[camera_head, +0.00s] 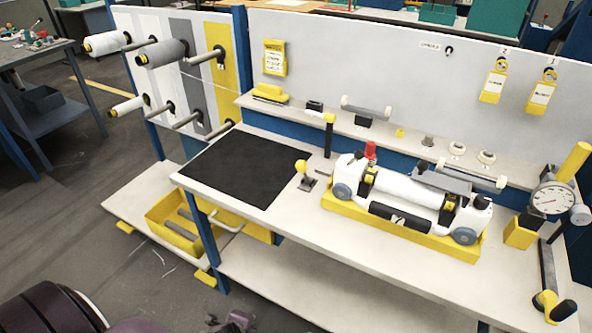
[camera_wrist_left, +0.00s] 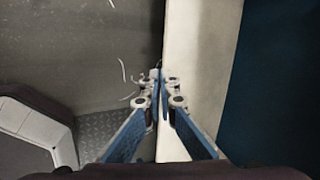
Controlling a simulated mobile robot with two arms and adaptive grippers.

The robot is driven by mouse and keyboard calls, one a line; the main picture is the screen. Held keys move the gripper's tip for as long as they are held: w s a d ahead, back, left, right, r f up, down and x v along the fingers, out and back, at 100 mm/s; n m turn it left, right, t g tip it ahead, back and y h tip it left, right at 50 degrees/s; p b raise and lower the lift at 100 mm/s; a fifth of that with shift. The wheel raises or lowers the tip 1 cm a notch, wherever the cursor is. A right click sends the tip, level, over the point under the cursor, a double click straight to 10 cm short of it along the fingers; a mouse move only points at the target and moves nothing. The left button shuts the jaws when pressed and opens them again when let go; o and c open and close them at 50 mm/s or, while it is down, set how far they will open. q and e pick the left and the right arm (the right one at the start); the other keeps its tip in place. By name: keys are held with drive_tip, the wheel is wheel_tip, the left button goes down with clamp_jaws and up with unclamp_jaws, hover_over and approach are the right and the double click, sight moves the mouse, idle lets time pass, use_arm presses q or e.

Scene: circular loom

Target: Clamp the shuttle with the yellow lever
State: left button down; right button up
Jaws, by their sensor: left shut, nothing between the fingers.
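The shuttle appears to be the white body (camera_head: 405,188) lying in a yellow cradle (camera_head: 400,232) on the bench. A short lever with a yellow ball knob (camera_head: 301,166) stands left of the cradle. A taller black post with a yellow top (camera_head: 329,120) stands behind it. I cannot tell from the picture which one is the clamp lever, or whether the shuttle is clamped. My left gripper (camera_wrist_left: 160,78) shows in the left wrist view, shut and empty, over a pale shelf edge and the floor. It is away from the shuttle and levers. My right gripper is not in view.
A black mat (camera_head: 247,167) covers the bench's left part. Rods with spools (camera_head: 162,52) stick out from the panel at upper left. A dial gauge (camera_head: 550,199) stands at the right. A yellow bin (camera_head: 180,225) sits on the lower shelf. The bench's front strip is clear.

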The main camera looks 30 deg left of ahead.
use_arm(q)
drive_tip(key=w+d+r+m+t+p, duration=0.1)
drive_tip(key=w+r+m, duration=0.3)
drive_tip(key=r, duration=0.9)
drive_tip(key=w+d+r+m+t+p, duration=0.2)
drive_tip(key=r+m, duration=0.5)
drive_tip(key=r, duration=0.7)
drive_tip(key=w+d+r+m+t+p, duration=0.1)
drive_tip(key=w+r+m+t+p, duration=0.2)
drive_tip(key=r, duration=1.1)
drive_tip(key=w+m+t, duration=0.1)
drive_tip(key=w+m, duration=0.2)
drive_tip(key=w, duration=0.1)
drive_tip(key=shift+w+d+r+t, duration=0.15)
drive_tip(key=shift+w+d+t, duration=0.05)
drive_tip(key=shift+w+t, duration=0.1)
drive_tip(key=p, duration=0.2)
approach(304, 173)
drive_tip(key=f, duration=0.2)
drive_tip(key=w+f, duration=0.1)
drive_tip(key=shift+a+f, duration=0.15)
drive_tip(key=shift+a, duration=0.25)
drive_tip(key=w, duration=0.1)
drive_tip(key=w+p, duration=0.1)
drive_tip(key=w+r, duration=0.1)
drive_tip(key=w, duration=0.1)
drive_tip(key=shift+a+r, duration=0.15)
drive_tip(key=shift+a, duration=0.25)
drive_tip(key=shift+w, duration=0.1)
